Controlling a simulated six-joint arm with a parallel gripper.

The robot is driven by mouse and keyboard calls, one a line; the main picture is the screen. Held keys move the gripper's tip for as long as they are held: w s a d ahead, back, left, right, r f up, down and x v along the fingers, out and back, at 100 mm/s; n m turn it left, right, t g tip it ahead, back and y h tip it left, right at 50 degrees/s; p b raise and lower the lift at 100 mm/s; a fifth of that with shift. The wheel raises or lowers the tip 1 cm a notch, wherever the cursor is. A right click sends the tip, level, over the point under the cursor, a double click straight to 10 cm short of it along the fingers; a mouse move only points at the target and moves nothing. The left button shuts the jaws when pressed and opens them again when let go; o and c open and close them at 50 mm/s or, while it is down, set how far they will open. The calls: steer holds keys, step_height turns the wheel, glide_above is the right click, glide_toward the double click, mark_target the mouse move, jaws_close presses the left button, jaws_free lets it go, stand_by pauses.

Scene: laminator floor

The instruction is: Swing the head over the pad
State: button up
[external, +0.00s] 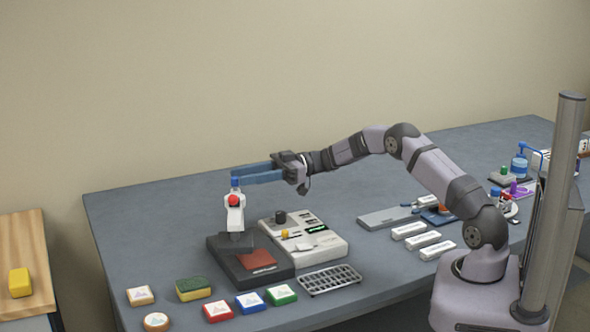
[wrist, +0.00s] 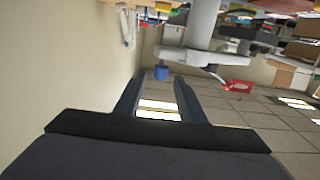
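The white swing head (external: 235,215) stands upright on the dark base (external: 228,248), with a red knob (external: 234,200) on its side and a blue cap (external: 236,181) on top. The dark red pad (external: 257,259) lies on the base in front of the head, to its right. My gripper (external: 237,174) is open and empty, its fingers pointing left near the blue cap. Contact cannot be told.
A light control box (external: 303,238) stands right of the base, with a metal rack (external: 330,279) in front. Several coloured blocks (external: 250,301) line the table's front edge. White packs (external: 422,239) lie right. The table behind the base is clear.

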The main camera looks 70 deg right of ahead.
stand_by(0.3)
